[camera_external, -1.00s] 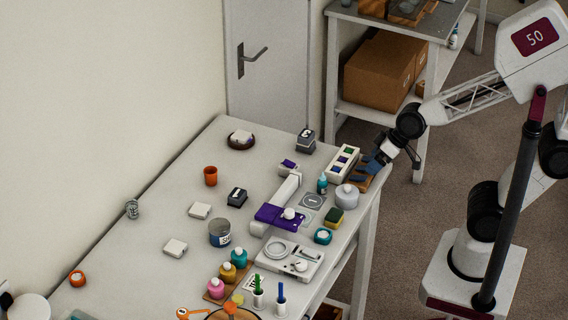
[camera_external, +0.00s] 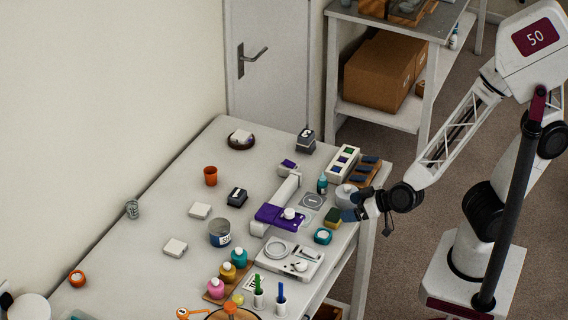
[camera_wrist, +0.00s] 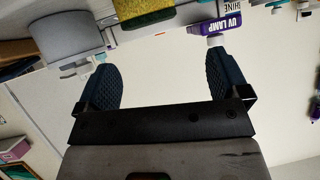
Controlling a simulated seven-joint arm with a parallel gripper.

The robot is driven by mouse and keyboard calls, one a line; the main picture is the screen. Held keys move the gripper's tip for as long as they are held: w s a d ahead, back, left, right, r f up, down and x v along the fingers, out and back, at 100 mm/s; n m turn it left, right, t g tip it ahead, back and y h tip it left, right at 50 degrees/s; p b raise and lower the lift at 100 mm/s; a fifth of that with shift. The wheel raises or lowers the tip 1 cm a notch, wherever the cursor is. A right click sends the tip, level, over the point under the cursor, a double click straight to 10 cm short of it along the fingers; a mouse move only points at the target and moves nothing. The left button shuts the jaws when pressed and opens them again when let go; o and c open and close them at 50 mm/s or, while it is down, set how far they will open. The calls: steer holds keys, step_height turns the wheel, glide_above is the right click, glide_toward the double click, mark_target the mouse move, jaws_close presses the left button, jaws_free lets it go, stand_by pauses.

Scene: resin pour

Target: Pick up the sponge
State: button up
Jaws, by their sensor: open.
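The sponge, yellow with a dark green side (camera_external: 332,218), lies near the right edge of the table, between the grey-white round jar and a teal jar. It also shows at the top of the wrist view (camera_wrist: 143,12), partly cut off by the frame. My gripper (camera_external: 350,213) is just to the right of the sponge, by the table edge, apart from it as far as I can tell. In the wrist view my gripper's two dark ribbed fingers (camera_wrist: 158,60) are spread wide with nothing between them, and the sponge is beyond their tips.
The round jar (camera_external: 346,196) stands close behind the sponge, and the teal jar (camera_external: 323,236) is in front of it. A purple-armed device (camera_external: 280,216) stands to its left. A wooden rack (camera_external: 368,172) is at the far right corner.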

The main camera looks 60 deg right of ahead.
mark_target(336, 214)
steer(key=shift+s+f+t+h, duration=0.35)
steer(key=shift+s+f+h, duration=0.1)
steer(key=shift+f, duration=0.2)
steer(key=shift+s+f+t+h, duration=0.35)
steer(key=shift+s+f+h, duration=0.1)
steer(key=shift+f, duration=0.15)
steer(key=shift+w, duration=0.1)
steer(key=shift+x, duration=1.25)
steer(key=shift+w, duration=0.1)
steer(key=shift+x, duration=2.5)
steer(key=shift+a, duration=0.1)
steer(key=c, duration=1)
